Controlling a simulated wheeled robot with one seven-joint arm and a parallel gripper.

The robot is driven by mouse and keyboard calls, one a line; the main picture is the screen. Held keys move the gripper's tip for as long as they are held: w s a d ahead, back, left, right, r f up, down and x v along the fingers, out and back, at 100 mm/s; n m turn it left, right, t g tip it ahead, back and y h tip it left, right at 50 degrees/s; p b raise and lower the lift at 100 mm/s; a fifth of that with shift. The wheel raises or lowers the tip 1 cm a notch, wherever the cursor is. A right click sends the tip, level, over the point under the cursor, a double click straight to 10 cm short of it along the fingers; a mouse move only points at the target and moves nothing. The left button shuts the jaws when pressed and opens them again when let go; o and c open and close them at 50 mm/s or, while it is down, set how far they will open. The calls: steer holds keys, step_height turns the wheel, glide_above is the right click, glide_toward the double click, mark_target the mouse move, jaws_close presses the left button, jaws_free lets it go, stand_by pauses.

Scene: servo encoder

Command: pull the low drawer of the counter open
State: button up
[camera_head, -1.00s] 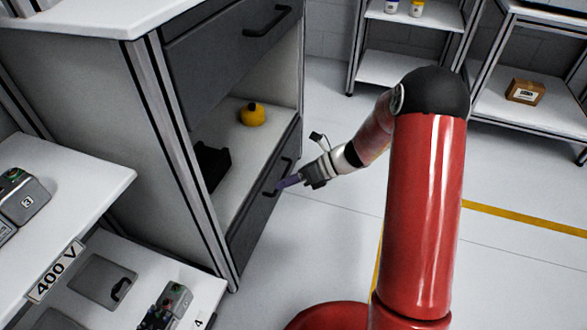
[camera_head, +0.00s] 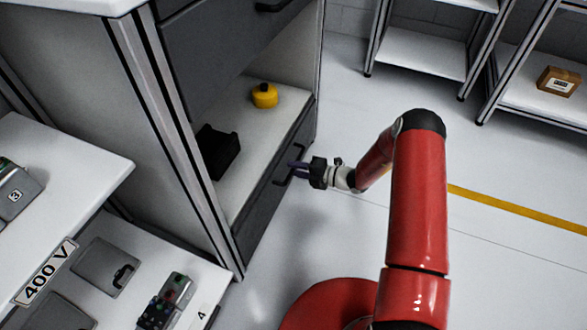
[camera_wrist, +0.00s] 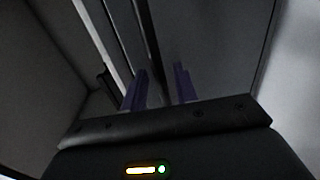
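The counter's low drawer (camera_head: 262,207) has a dark grey front that looks flush with the frame, below an open shelf. Its dark bar handle (camera_head: 283,177) is on the front, partly overlapped by my fingers in the head view. My gripper (camera_head: 296,166) is beside the handle's upper end, pointing at the drawer front. A dark piece left of the fingers (camera_wrist: 107,82) may be the handle. Contact with the handle cannot be told.
The counter's shelf holds a yellow round object (camera_head: 265,96) and a black bin (camera_head: 218,152). An upper drawer (camera_head: 215,55) is above it. A white bench (camera_head: 75,150) with devices is at left. The floor right of the counter is clear; shelving (camera_head: 420,55) stands behind.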

steer(key=shift+w+a+f, duration=0.1)
steer(key=shift+w+a, duration=0.15)
steer(key=shift+a, duration=0.45)
jaws_close()
steer(key=shift+d, duration=0.1)
